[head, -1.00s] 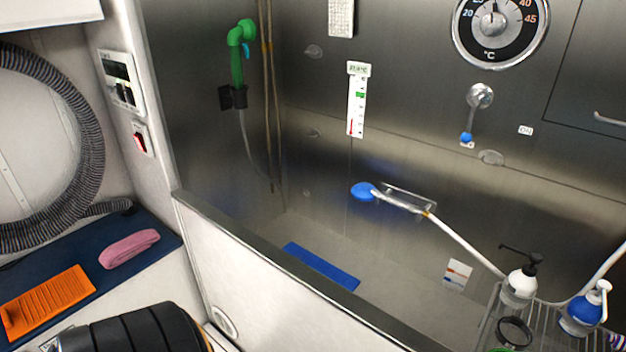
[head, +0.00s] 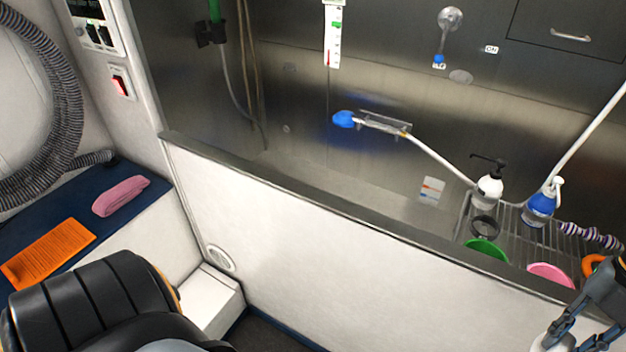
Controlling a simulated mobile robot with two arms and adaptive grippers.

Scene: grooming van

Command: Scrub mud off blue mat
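The blue mat does not show now; the tub's front wall (head: 330,235) hides the near part of the tub floor. A blue-headed tool (head: 343,119), possibly a brush, with a long white handle or hose, rests at a clear holder on the steel back wall. My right gripper (head: 606,290) is partly in view at the lower right edge, in front of the wire rack. It is cut off by the frame, so whether it is open or shut is unclear. My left gripper is out of view.
The wire rack (head: 570,242) holds a white pump bottle (head: 488,190), a blue spray bottle (head: 540,205), green (head: 487,251) and pink round items (head: 551,275). A pink towel (head: 120,196) and orange mat (head: 47,252) lie on a blue shelf at left. The tub rim stands between.

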